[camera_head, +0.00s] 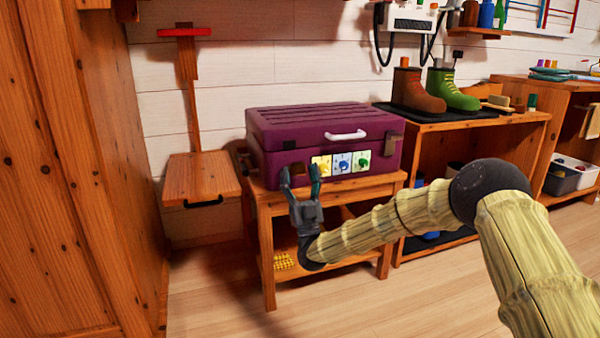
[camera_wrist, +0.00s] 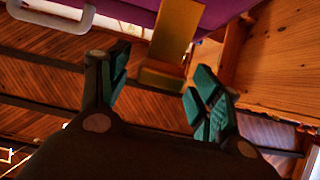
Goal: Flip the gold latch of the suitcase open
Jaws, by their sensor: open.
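The purple suitcase (camera_head: 285,132) stands closed on a small wooden table, with a white handle (camera_head: 346,135) on its front. My gripper (camera_head: 300,172) is open and empty at the lower left of the suitcase front, fingers pointing up. A gold latch (camera_head: 297,168) shows between the fingertips in the head view. In the wrist view the gold latch (camera_wrist: 172,45) sticks out from the purple suitcase (camera_wrist: 225,10) toward the gap between my open fingers (camera_wrist: 158,82). I cannot tell whether a finger touches it. A second brownish latch (camera_head: 394,143) is at the suitcase's right end.
The wooden table (camera_head: 330,190) has a lower shelf with a yellow item (camera_head: 284,260). A shelf unit to the right holds a brown boot (camera_head: 415,92) and a green boot (camera_head: 450,92). The floor (camera_head: 350,308) in front is clear.

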